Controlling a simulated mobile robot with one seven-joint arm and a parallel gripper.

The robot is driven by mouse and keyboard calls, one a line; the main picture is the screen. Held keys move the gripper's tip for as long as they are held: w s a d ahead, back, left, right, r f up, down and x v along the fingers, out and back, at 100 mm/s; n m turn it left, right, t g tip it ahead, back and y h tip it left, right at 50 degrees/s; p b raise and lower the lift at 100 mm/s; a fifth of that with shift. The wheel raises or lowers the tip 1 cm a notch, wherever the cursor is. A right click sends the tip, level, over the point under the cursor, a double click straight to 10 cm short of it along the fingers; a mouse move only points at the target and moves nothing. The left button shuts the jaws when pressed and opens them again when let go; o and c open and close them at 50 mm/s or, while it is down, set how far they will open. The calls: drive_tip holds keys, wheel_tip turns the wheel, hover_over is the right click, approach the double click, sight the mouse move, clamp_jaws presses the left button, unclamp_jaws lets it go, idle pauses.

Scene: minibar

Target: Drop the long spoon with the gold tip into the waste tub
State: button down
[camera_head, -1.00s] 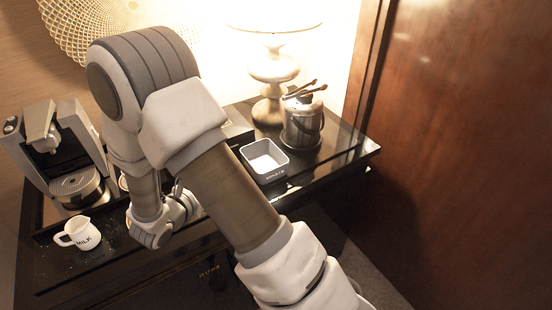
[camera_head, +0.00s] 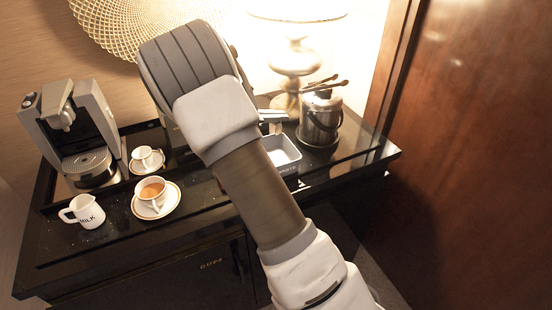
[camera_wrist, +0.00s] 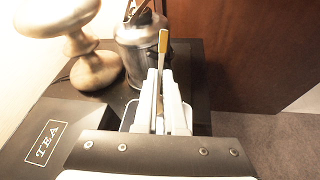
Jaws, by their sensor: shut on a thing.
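The long spoon (camera_wrist: 163,45) stands out between my fingertips in the wrist view, its gold tip pointing away from the palm. My gripper (camera_wrist: 158,92) is shut on its slim shaft. The waste tub (camera_head: 290,169), a small grey square box with a pale inside, sits on the black counter in the head view, partly covered by my arm. A pale part of my gripper shows just above the tub's far side there; the fingers and spoon are hidden.
A metal ice bucket (camera_head: 319,122) with tongs on top stands right of the tub, near the lamp (camera_head: 293,60). A black tea box (camera_wrist: 45,135) lies left of my gripper. A coffee machine (camera_head: 72,130), cups and a milk jug (camera_head: 84,212) stand left.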

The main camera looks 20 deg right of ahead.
sight(278, 129)
wheel_tip(278, 129, down, 4)
drive_tip(key=b, duration=0.2)
drive_tip(key=shift+f+b, duration=0.25)
drive_tip(key=shift+b, duration=0.1)
drive_tip(key=c, duration=0.9)
unclamp_jaws()
drive_tip(key=v, duration=1.7)
drive_tip(key=shift+a+r, duration=0.15)
drive_tip(key=shift+a, duration=0.05)
